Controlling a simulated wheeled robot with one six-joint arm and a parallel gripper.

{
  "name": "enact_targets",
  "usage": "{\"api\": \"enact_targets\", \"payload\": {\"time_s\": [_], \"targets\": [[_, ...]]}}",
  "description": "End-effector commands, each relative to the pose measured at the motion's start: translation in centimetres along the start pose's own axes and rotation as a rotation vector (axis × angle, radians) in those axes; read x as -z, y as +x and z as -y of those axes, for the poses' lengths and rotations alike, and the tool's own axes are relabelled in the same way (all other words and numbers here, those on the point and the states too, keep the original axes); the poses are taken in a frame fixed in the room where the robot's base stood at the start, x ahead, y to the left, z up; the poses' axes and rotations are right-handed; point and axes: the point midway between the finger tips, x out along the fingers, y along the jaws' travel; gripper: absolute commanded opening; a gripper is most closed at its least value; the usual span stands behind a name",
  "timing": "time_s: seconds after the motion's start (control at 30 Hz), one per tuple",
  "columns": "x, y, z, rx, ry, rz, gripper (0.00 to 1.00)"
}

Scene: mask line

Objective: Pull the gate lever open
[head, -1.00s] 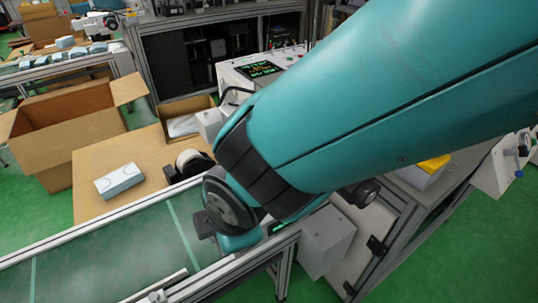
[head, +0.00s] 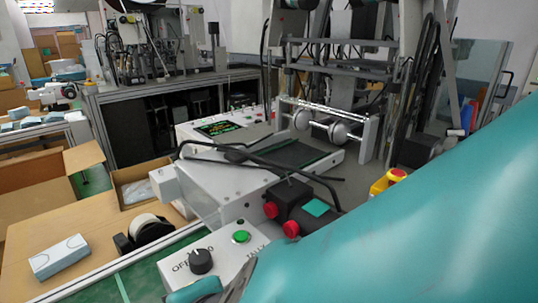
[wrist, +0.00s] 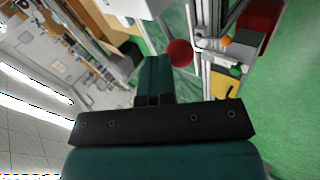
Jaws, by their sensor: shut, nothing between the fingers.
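My gripper (wrist: 155,72) shows in the wrist view, its dark teal fingers together with nothing between them. A red ball-shaped knob (wrist: 180,52) is just right of the fingertips in that view; I cannot tell whether they touch. It may be the gate lever's knob, but its shaft is not clear. In the head view, I cannot pick out the gate lever with certainty. My teal arm covers the lower right, and the fingertips are not clear there.
A control box (head: 215,262) with a black dial and green button stands at the front. A tape roll (head: 145,229) and a blue-white carton (head: 59,257) are on the wooden table at left. A red-topped yellow emergency button (head: 396,175) stands beside my arm.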

Motion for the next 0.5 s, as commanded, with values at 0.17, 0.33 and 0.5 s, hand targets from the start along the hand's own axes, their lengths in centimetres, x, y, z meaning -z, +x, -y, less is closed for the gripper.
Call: {"api": "enact_targets", "payload": {"time_s": [0.17,0.33,0.5], "targets": [[-0.2,0.1,0.4,0.013,-0.002,0.005,0.00],[-0.1,-0.8,-0.9,0.011,-0.001,0.006,0.00],[0.1,-2.7,-4.0,0.004,0.003,0.003,0.00]]}}
